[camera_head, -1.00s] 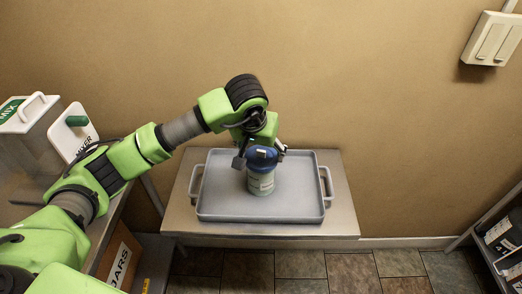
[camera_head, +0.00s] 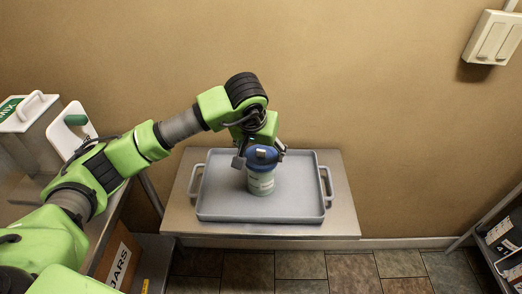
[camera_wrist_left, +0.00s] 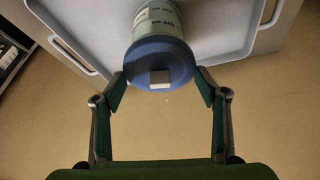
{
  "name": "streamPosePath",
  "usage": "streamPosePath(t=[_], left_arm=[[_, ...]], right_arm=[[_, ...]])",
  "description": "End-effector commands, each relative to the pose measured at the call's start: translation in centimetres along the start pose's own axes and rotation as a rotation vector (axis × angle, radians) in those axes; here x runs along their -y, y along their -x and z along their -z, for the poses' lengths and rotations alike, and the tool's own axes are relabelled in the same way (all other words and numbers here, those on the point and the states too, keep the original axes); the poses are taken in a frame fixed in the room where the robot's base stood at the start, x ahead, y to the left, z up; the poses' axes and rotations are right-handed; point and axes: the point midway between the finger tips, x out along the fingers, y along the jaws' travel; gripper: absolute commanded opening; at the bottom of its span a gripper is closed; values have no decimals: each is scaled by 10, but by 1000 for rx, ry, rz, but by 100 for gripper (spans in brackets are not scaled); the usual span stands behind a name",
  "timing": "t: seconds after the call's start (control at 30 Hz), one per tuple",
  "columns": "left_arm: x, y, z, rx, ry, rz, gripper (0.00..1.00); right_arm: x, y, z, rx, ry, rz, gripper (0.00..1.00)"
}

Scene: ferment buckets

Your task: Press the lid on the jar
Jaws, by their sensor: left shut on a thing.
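A pale green jar (camera_head: 261,184) with a printed label stands upright on a grey tray (camera_head: 219,190). A blue lid (camera_head: 261,155) sits on top of the jar, and its round top with a small pale square faces the left wrist view (camera_wrist_left: 160,62). I cannot tell whether the lid is fully seated. My left gripper (camera_head: 261,153) is above the jar, its fingers on either side of the lid and shut on it. The fingers show on both sides of the lid in the left wrist view (camera_wrist_left: 162,88). My right gripper is not in view.
The tray has two side handles and lies on a metal table (camera_head: 340,205) against the wall. A shelf (camera_head: 505,240) stands at the right. A box marked JARS (camera_head: 120,262) and a white-lidded container (camera_head: 30,115) are at the left.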

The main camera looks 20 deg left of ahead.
Motion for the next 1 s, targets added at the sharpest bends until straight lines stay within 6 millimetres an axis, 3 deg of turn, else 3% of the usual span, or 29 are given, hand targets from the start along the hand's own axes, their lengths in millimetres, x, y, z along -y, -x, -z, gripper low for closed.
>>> streamPosePath(t=[1.0], left_arm=[[0, 0, 0, 0, 0, 0, 55]], right_arm=[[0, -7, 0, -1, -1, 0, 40]])
